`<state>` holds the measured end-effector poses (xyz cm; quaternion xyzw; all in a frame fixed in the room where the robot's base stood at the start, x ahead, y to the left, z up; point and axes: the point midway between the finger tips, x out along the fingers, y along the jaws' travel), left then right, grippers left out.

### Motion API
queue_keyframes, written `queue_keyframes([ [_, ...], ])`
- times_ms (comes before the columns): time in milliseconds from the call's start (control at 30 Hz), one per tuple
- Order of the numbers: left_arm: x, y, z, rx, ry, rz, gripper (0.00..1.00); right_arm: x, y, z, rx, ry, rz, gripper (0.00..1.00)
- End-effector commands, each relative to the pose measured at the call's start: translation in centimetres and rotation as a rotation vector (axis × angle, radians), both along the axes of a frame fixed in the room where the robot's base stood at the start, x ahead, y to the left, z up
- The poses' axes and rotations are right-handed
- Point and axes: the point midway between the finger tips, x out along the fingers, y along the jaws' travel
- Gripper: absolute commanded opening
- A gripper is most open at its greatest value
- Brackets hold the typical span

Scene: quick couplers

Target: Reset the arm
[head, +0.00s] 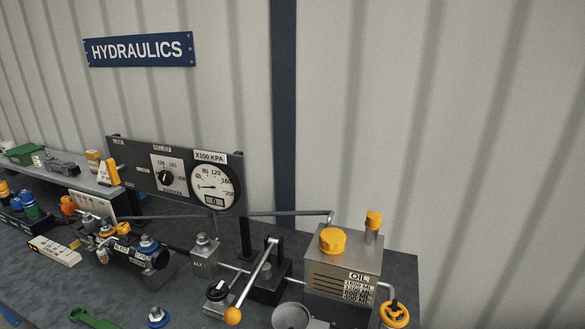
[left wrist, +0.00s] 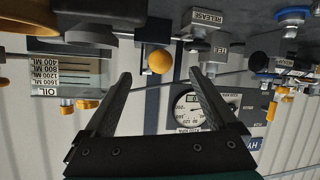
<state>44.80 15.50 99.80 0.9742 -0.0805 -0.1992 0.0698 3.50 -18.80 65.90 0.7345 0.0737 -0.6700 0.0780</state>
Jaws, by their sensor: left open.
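My left gripper (left wrist: 160,75) shows in the left wrist view with its two dark fingers spread wide and nothing between them. That view is upside down. Beyond the fingers are a yellow ball knob (left wrist: 160,61), a round gauge (left wrist: 190,106) and blocks labelled RELEASE and TEE. The fingers appear apart from these things. Neither gripper shows in the head view. My right gripper is in neither view.
The head view shows a hydraulics bench with a gauge panel (head: 140,172), an oil tank (head: 342,262) with yellow caps, a yellow-ended lever (head: 252,282) and a black cylinder (head: 137,255). A shelf (head: 85,180) with small parts stands at left. A corrugated wall (head: 450,120) rises behind.

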Motion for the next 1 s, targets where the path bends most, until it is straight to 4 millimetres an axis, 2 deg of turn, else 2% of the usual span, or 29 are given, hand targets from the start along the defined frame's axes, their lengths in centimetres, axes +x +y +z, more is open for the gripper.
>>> queue_keyframes([
  [167, -0.5, -0.2, -0.1, 0.008, 0.020, -0.005, 0.92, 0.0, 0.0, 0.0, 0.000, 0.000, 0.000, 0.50],
  [267, -1.8, -0.7, -0.5, 0.031, 0.079, -0.016, 0.92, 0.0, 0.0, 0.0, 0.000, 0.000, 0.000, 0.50],
  [367, -4.2, -1.2, -0.8, 0.071, 0.176, -0.034, 0.92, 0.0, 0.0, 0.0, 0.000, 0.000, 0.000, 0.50],
  [500, -8.4, -1.5, -1.0, 0.140, 0.332, -0.057, 0.92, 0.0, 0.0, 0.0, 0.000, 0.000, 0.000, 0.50],
  [700, -14.5, -1.0, -0.4, 0.225, 0.541, -0.079, 0.92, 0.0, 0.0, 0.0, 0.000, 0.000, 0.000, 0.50],
  [1000, -20.9, 0.0, 1.1, 0.291, 0.740, -0.089, 0.92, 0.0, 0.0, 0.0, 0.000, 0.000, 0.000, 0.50],
])
